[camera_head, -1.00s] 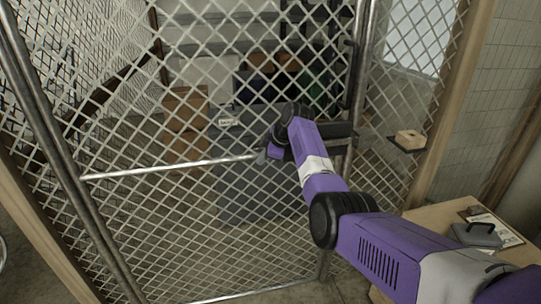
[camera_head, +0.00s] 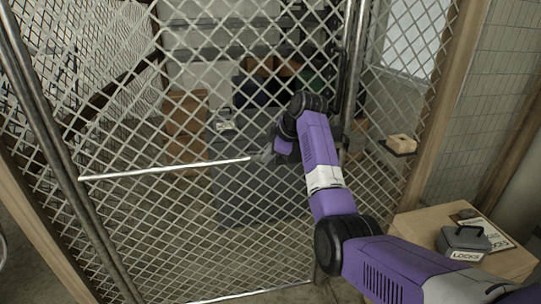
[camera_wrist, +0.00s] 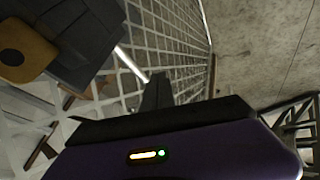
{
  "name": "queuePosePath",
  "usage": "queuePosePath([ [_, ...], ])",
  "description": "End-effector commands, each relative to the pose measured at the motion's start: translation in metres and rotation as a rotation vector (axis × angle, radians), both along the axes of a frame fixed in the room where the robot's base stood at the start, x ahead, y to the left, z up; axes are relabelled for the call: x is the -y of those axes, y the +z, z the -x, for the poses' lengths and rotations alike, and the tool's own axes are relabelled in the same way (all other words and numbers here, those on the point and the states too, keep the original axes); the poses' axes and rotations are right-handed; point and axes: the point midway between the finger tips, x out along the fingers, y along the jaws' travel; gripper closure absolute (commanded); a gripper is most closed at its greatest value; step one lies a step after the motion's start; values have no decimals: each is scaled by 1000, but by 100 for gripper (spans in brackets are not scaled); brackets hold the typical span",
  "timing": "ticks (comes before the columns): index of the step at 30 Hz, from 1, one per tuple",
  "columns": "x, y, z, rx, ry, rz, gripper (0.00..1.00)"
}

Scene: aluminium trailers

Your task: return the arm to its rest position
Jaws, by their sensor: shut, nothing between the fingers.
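My purple arm reaches from the lower right toward a chain-link gate. My gripper (camera_head: 262,156) is at the end of the arm, small and dark, in front of the mesh near the right end of the gate's metal bar (camera_head: 165,168). It is shut with nothing between its fingers. In the wrist view the dark gripper (camera_wrist: 157,92) shows above my purple wrist housing, with the mesh behind it. I cannot tell whether it touches the bar or mesh.
Behind the mesh (camera_head: 130,230) stand a grey bin (camera_head: 245,195) and cardboard boxes (camera_head: 186,115). A small shelf (camera_head: 397,147) holds a wooden block (camera_head: 402,141) at right. A wooden table (camera_head: 415,225) at lower right carries a dark case (camera_head: 463,241) labelled LOCKS.

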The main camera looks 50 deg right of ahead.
Motion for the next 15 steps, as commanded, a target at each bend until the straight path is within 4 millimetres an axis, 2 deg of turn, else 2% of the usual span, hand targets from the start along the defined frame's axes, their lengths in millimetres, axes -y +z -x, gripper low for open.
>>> queuePosePath([
  [6, 0, 12, 9, -1, 0, -1, 100],
  [15, 0, 13, 10, 0, -13, -9, 100],
])
